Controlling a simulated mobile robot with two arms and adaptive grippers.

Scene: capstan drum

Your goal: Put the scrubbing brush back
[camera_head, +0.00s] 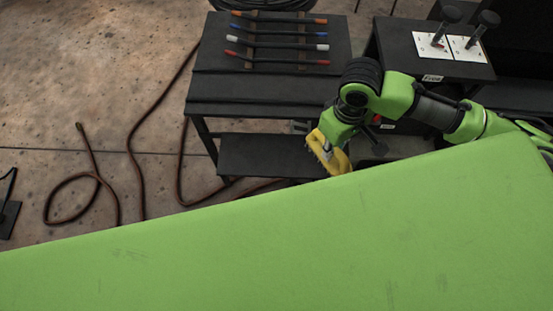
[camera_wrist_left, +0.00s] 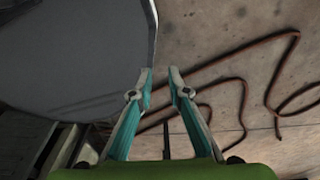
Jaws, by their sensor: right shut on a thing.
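The scrubbing brush (camera_head: 327,154) is yellow with a dark gap along its middle. My right gripper (camera_head: 335,140) is shut on it and holds it beside the right end of the dark table's lower shelf. Its lower end meets the edge of the green surface in front, so part may be hidden. Whether the brush touches anything cannot be told. My left gripper (camera_wrist_left: 161,78) shows only in the left wrist view. Its two teal fingers are apart with nothing between them, above the floor and beside a large grey rounded panel (camera_wrist_left: 70,50).
A dark table (camera_head: 225,95) carries several rods with coloured ends; its lower shelf (camera_head: 255,155) looks bare. A dark cabinet (camera_head: 390,55) with two levers on white plates stands right. A brown hose (camera_head: 135,150) loops over the floor. My green body fills the front.

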